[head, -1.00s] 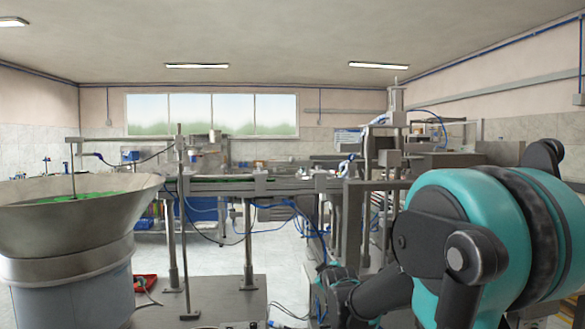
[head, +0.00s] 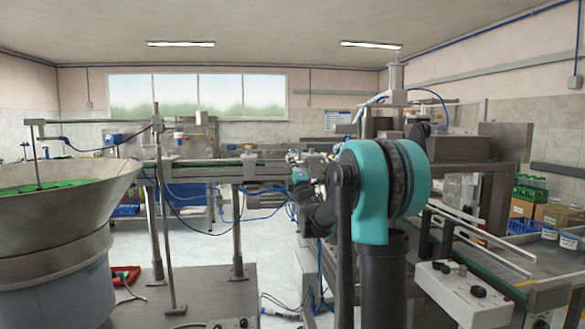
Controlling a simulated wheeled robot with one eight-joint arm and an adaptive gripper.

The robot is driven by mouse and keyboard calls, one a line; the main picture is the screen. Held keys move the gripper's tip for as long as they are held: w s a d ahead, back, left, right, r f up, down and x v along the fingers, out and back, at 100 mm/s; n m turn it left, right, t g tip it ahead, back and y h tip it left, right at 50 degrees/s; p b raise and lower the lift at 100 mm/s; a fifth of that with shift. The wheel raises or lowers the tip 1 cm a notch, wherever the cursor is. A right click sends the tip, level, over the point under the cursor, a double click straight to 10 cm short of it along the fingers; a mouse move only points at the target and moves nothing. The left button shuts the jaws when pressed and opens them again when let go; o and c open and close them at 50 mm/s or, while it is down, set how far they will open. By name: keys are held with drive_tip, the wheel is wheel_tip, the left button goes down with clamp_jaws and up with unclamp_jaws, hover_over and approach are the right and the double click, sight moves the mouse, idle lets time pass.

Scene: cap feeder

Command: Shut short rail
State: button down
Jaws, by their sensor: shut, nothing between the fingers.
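Two pale guide rails show over the conveyor at the right. The shorter-looking rail (head: 447,240) is on the near left side, partly behind my arm, and the longer rail (head: 470,227) runs beyond it. I cannot tell for sure which one is the short rail, or how far it stands open. My arm folds in front of the machine's middle, and its wrist reaches left. My gripper (head: 308,159) is small at the wrist's far end, shut and empty, near the end of the feeder track. It is well left of the rails and apart from them.
A large feeder bowl (head: 55,215) with green caps stands at the left. The feeder track (head: 215,172) runs across the middle on posts. A control box (head: 466,293) stands at the near right. Crates and boxes (head: 557,217) are beyond the conveyor. Open floor shows below the track.

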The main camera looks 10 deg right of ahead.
sight(284, 144)
drive_tip(key=x, duration=0.8)
drive_tip(key=shift+w+r, duration=0.2)
drive_tip(key=shift+w, duration=0.15)
drive_tip(key=shift+a+r, duration=0.15)
